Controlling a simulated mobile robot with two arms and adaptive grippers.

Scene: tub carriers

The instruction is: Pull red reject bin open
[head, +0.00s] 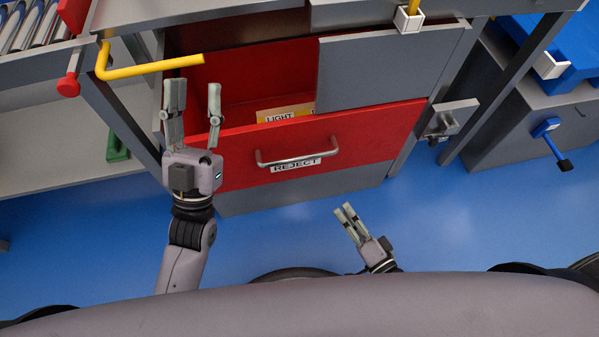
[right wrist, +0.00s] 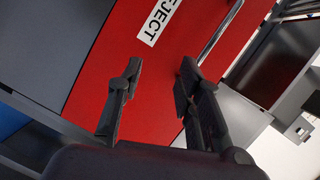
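The red reject bin (head: 350,137) has a red front with a silver bar handle (head: 297,158) and a REJECT label. Its red inside shows behind the top edge, with a LIGHT card in it, so it stands at least partly open. In the right wrist view, the red front (right wrist: 125,50) fills the middle, with part of the handle (right wrist: 221,33). My left gripper (head: 195,97) is open, with its fingers over the bin's left end, left of the handle. My right gripper (head: 346,212) is open and empty, below and apart from the handle; its spread fingers show in the right wrist view (right wrist: 158,82).
A yellow bent bar (head: 150,68) reaches across above the left gripper. A red-knobbed post (head: 69,84) stands left. A metal latch bracket (head: 452,119) sits right of the bin. Blue floor (head: 290,215) is clear in front of it.

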